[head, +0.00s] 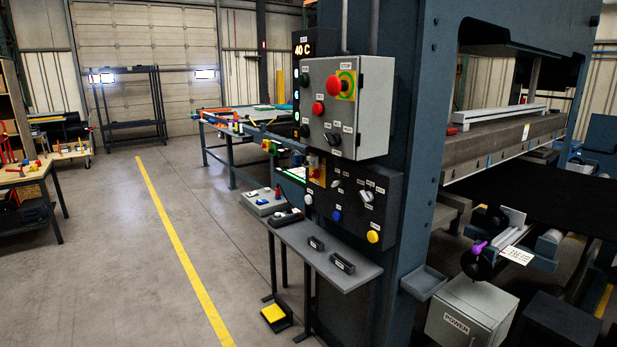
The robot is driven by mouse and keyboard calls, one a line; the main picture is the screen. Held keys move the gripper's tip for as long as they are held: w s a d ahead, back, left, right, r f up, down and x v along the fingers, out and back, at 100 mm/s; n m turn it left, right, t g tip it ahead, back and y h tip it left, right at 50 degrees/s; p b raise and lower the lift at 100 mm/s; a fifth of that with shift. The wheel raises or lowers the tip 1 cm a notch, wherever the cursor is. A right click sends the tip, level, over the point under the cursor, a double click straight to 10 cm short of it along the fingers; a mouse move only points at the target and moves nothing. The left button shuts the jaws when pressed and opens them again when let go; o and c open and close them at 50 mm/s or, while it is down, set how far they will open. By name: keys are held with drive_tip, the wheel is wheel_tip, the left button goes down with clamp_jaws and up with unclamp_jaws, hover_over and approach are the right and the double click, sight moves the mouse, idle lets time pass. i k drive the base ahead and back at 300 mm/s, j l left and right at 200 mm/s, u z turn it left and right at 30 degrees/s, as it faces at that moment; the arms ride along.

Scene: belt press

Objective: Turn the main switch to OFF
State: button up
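No label reading "main switch" is legible from here. A grey control box (372,92) on the press column carries a red mushroom button on a yellow and green plate (345,86) under a STOP label, another red button (318,108) and black knobs. A black panel (385,196) below it carries a red and yellow switch (316,169), partly behind the grey box's lower edge, plus grey knobs, a blue button and a yellow button. A grey box labelled POWER (468,314) stands low at the right; no switch handle is clear on it. My gripper is not in view.
A narrow grey shelf (322,256) with two black handles juts out below the panel. A yellow pedal (273,313) is on the floor beneath it. The press bed and a handwheel (478,264) are at right. The floor left of the shelf is clear, with a yellow line (180,245).

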sight(315, 174)
drive_tip(key=i+j+z, duration=0.15)
drive_tip(key=i+j, duration=0.2)
drive_tip(key=i+j+z, duration=0.15)
drive_tip(key=i+j, duration=0.25)
drive_tip(key=i+j+z, duration=0.2)
drive_tip(key=i+j, duration=0.25)
drive_tip(key=i+j+z, duration=0.15)
drive_tip(key=i+j, duration=0.2)
drive_tip(key=j, duration=0.15)
drive_tip(key=i+j+z, duration=0.15)
drive_tip(key=i+j, duration=0.2)
drive_tip(key=j, duration=0.2)
